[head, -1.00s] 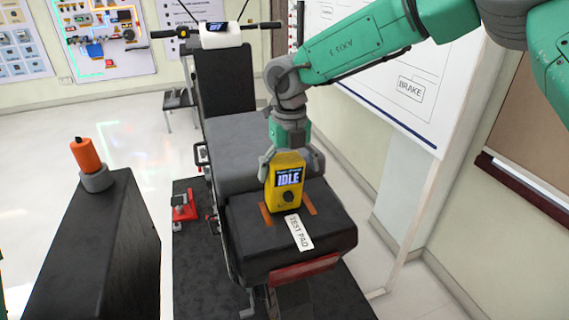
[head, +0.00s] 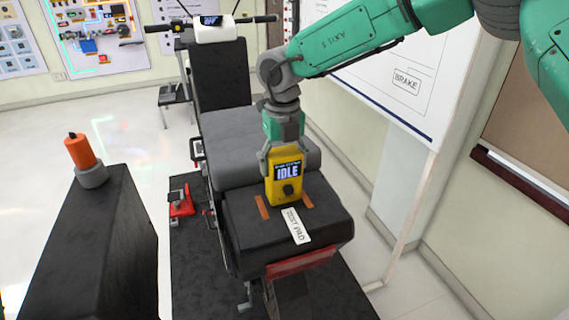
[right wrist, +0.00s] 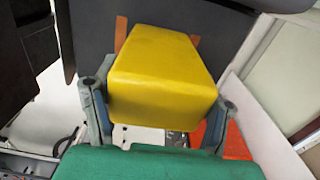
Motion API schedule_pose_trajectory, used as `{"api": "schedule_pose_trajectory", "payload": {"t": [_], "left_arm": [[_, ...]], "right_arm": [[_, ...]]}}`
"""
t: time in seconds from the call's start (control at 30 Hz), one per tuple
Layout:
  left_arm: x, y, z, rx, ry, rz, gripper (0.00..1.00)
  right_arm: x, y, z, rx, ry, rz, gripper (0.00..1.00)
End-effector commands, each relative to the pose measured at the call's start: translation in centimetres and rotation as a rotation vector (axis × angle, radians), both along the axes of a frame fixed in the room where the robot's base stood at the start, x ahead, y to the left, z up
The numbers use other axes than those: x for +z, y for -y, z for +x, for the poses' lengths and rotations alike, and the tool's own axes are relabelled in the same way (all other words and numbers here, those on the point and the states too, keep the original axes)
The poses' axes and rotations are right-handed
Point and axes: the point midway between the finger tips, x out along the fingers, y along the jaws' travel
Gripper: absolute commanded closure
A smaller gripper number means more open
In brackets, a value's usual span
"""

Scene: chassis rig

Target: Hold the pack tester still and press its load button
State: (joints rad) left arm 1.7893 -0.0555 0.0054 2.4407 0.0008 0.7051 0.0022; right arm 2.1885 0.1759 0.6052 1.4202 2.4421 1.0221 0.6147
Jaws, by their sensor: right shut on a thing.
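The yellow pack tester (head: 273,192) stands upright on the black pad end of the bench, between two orange strips. Its screen (head: 288,172) reads IDLE, and a dark round load button (head: 288,189) is below it on the front face. My right gripper (head: 284,158) comes down from above and is shut on the tester's upper sides. In the right wrist view the fingers of the right gripper (right wrist: 158,112) flank the yellow tester (right wrist: 160,75); its screen and button are hidden there. My left gripper is not in view.
A TEST PAD label (head: 296,226) lies in front of the tester. An orange cylinder in a grey holder (head: 91,177) stands on a black cabinet (head: 85,250) at left. A white board (head: 400,70) stands at right.

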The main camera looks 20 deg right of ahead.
Motion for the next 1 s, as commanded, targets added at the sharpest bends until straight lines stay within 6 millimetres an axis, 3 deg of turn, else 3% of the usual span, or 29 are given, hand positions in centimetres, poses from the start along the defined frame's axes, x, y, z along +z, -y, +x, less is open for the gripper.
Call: {"api": "schedule_pose_trajectory", "payload": {"t": [0.4,0.43,0.6,1.0], "left_arm": [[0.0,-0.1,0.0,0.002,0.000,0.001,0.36],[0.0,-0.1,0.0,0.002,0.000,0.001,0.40],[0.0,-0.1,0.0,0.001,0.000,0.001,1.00],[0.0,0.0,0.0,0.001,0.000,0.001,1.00]], "right_arm": [[0.0,0.1,0.0,0.001,0.001,0.003,0.73],[0.0,0.2,0.0,0.001,0.001,0.004,0.73],[-0.1,0.6,0.0,0.000,0.001,0.007,0.73],[0.1,-0.4,0.0,0.002,0.001,-0.002,0.73]]}}
